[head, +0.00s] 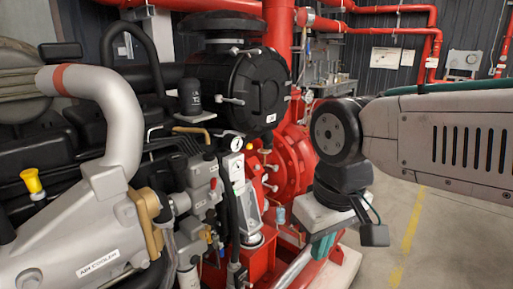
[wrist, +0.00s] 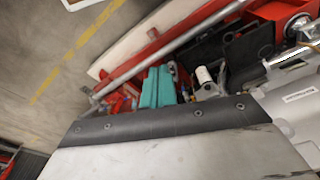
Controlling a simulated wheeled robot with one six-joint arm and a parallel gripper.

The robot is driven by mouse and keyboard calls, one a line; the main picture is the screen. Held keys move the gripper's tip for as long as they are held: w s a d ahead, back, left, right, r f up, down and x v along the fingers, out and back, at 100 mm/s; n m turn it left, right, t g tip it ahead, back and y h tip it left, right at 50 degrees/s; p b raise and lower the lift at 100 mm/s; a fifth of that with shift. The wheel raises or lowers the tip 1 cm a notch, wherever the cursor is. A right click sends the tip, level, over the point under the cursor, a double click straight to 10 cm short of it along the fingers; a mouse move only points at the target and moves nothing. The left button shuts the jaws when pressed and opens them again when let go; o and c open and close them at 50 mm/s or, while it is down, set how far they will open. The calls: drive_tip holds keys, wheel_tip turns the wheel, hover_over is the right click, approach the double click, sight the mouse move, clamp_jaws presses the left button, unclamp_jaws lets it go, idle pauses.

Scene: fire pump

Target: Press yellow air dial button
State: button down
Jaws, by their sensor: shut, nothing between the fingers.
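A small yellow button (head: 249,146) shows just right of a round white-faced dial (head: 237,143) on the engine, near the middle of the head view. My gripper (head: 322,246) hangs low and to the right of the dial, in front of the red pump, apart from the button. Its teal fingers also show in the wrist view (wrist: 157,72), close together with nothing between them. The button cannot be made out in the wrist view.
A yellow cap (head: 31,180) sits on the engine at the left. A silver pipe labelled air cooler (head: 110,120) and a black round housing (head: 245,85) flank the dial. Red pump parts (head: 292,165) stand behind my arm. Open floor (head: 440,235) lies to the right.

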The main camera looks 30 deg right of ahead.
sight(249, 146)
drive_tip(key=w+d+f+n+t+h, duration=0.1)
drive_tip(key=w+d+t, duration=0.25)
drive_tip(key=w, duration=0.75)
drive_tip(key=w+d+f+n+t+h, duration=0.15)
drive_tip(key=w+t, duration=0.25)
drive_tip(key=w, duration=0.7)
drive_tip(key=w+d+f+n+t, duration=0.1)
drive_tip(key=w+d+t, duration=0.25)
drive_tip(key=w, duration=0.75)
drive_tip(key=w+d+n+t+h, duration=0.1)
drive_tip(key=w+d+t+h, duration=0.4)
drive_tip(key=d, duration=0.2)
drive_tip(key=shift+w+n, duration=0.15)
drive_tip(key=shift+n, duration=0.2)
drive_tip(key=w+a, duration=0.3)
drive_tip(key=w, duration=0.5)
drive_tip(key=shift+a, duration=0.15)
drive_tip(key=shift+w, duration=0.15)
drive_tip(key=shift+w+a, duration=0.2)
drive_tip(key=shift+w, duration=0.15)
